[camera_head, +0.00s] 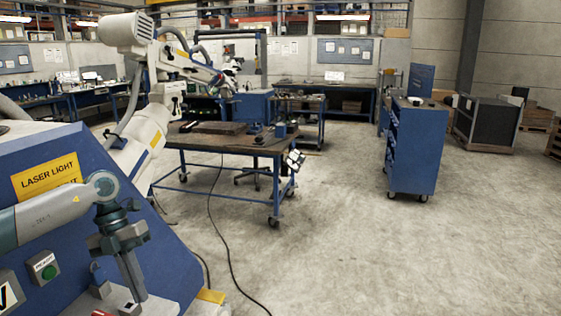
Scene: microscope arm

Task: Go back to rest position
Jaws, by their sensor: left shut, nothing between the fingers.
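My left gripper (137,296) hangs down from the grey arm at the lower left, in front of the blue sloped console (165,240). Its fingers are together and I see nothing between them. Their tips are low, close to the console's pale lower ledge; I cannot tell whether they touch it. A large white jointed arm (146,135) rises behind the console and reaches right toward the workbench. My left gripper is apart from it. My right gripper is not in view.
The console has a yellow laser sign (45,177) and a green button (49,271). A wheeled workbench (225,147) stands beyond it with a blue box (254,106) on top. A blue cabinet (417,147) stands to the right.

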